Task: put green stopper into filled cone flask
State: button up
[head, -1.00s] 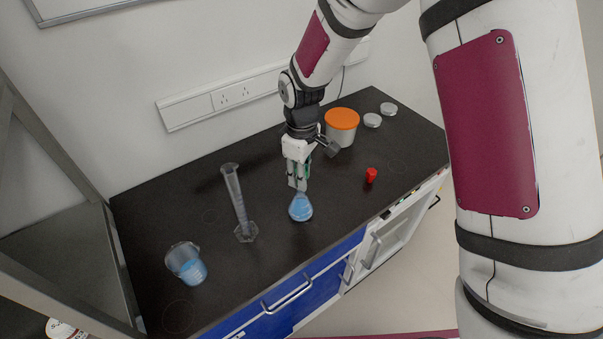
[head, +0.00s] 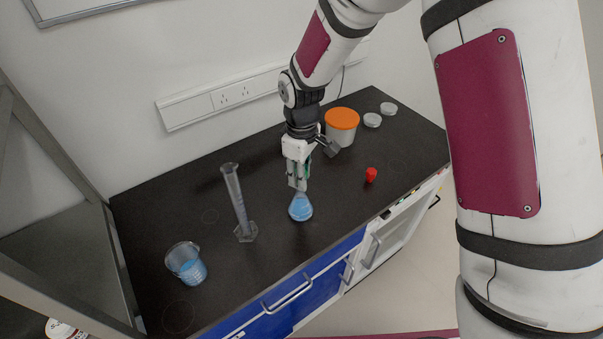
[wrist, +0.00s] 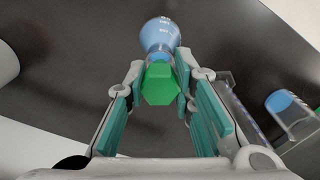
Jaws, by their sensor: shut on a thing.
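The green stopper (wrist: 160,85) is a bright green hexagonal piece between my gripper's fingertips in the wrist view. My gripper (wrist: 160,88) is shut on it; it also shows in the head view (head: 298,187), pointing down over the flask. The cone flask (head: 300,208) holds blue liquid and stands upright on the black bench. In the wrist view the flask (wrist: 160,34) lies just beyond the stopper, with its neck lined up with it. The stopper hides the flask's mouth, so I cannot tell whether the stopper is in the neck or just above it. The fingers hide the stopper in the head view.
A measuring cylinder (head: 235,200) stands left of the flask, and a beaker with blue liquid (head: 187,264) is farther left. A red stopper (head: 371,175) lies to the right. An orange-lidded tub (head: 342,127) and two small pale lids (head: 372,120) are behind. Bare bench (head: 330,240) surrounds the flask.

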jog(key=shift+f, duration=0.7)
jog(key=o, duration=0.8)
notch_tip(320, 180, up, 12)
dwell(0.6)
jog(key=s+d+r+m+t, duration=0.4)
jog(key=s+d+r+m, duration=0.4)
jog(key=s+d+r, duration=0.8)
jog(key=s+m, duration=0.1)
jog(key=s, duration=0.1)
jog(key=s+d+m+t, duration=0.1)
jog(key=s, duration=0.1)
jog(key=s+r+m, duration=0.1)
jog(key=s+m, duration=0.1)
jog(key=shift+s+d+r+t+b, duration=0.1)
jog(key=shift+s+d+t+b, duration=0.05)
jog(key=shift+d+t+b, duration=0.2)
